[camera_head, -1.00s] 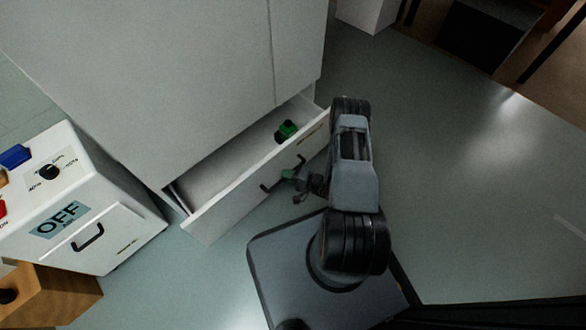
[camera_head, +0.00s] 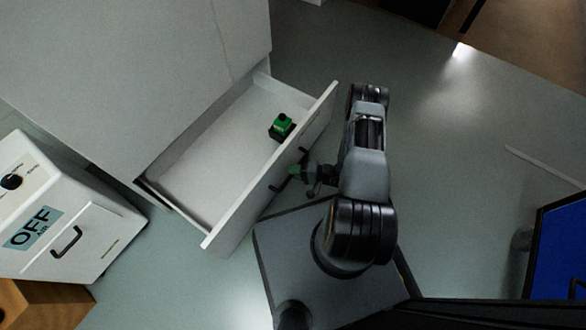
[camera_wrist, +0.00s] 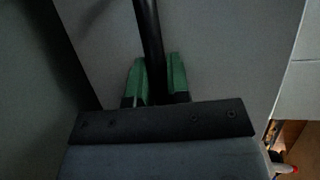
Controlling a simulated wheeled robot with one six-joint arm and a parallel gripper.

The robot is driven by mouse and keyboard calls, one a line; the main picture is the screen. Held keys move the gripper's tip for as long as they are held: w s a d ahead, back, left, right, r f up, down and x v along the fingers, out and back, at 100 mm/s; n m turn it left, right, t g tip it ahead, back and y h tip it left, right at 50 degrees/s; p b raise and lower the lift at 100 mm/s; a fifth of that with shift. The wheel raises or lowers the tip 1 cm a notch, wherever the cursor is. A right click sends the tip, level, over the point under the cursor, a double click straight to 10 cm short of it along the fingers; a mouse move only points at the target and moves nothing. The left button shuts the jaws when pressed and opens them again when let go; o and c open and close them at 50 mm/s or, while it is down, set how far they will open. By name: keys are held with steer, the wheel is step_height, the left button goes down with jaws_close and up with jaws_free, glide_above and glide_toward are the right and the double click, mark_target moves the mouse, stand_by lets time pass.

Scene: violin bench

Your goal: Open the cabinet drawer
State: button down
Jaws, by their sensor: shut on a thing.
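The cabinet drawer (camera_head: 218,232) is pulled well out of the white cabinet (camera_head: 110,60), and its inside shows. Its dark bar handle (camera_head: 277,187) is on the front panel. My gripper (camera_head: 295,172) is at the handle, outside the front panel. In the wrist view, the green fingertips of my gripper (camera_wrist: 155,80) are on both sides of the dark handle bar (camera_wrist: 149,35), shut on it.
A small green and black object (camera_head: 282,126) sits inside the drawer. A white box marked OFF (camera_head: 105,245) stands at the left, with a wooden box (camera_head: 45,305) below it.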

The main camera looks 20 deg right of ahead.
steer(key=shift+s+d, duration=0.1)
stand_by(0.3)
steer(key=c, duration=1.1)
jaws_free()
